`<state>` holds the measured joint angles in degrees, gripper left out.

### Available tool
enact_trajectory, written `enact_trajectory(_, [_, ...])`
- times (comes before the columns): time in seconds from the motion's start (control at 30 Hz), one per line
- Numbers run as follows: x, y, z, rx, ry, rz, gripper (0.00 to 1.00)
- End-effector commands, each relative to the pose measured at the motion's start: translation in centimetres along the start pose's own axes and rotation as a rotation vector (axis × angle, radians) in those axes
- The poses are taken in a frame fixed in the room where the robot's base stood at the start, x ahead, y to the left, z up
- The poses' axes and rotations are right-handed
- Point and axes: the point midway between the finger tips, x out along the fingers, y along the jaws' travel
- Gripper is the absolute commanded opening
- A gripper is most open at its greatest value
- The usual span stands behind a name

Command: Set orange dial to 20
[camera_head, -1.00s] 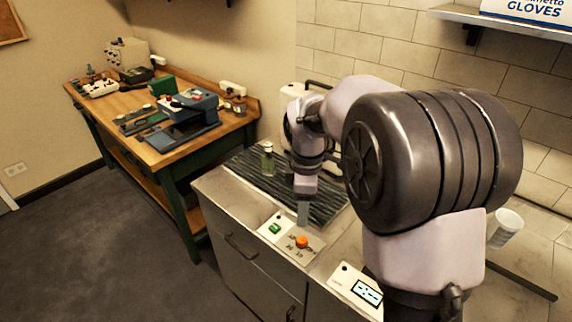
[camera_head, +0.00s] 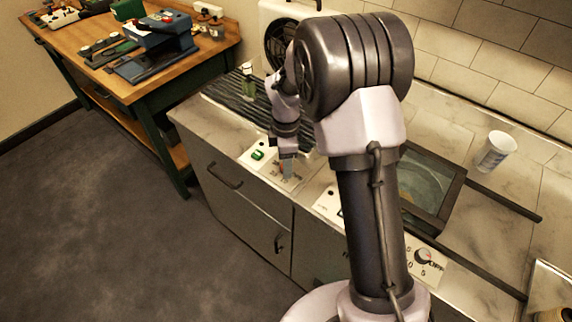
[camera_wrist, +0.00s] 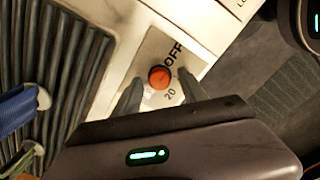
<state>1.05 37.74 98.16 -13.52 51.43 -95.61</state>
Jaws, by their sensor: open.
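The orange dial (camera_wrist: 159,77) is a small round knob on a pale square plate (camera_wrist: 158,48) in the wrist view. "OFF" and "20" are printed beside it; I cannot tell where the dial points. My gripper (camera_wrist: 158,84) is open, with one finger on each side of the dial. Whether the fingers touch it is unclear. In the head view my gripper (camera_head: 287,172) is low over the counter panel and hides the dial there.
A green switch (camera_head: 257,155) sits on the panel left of my gripper. A ribbed dark mat (camera_head: 228,92) with a small green bottle (camera_head: 248,78) lies behind. A white cup (camera_head: 495,151) and another dial (camera_head: 423,256) marked OFF are to the right.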

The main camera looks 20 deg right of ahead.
Motion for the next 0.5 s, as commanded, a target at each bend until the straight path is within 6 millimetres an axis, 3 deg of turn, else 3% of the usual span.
enact_trajectory(0.23, [0.07, 0.01, 0.00, 0.000, 0.000, 0.000, 0.50])
enact_trajectory(0.5, [0.05, 0.02, 0.00, 0.000, 0.000, 0.001, 0.00])
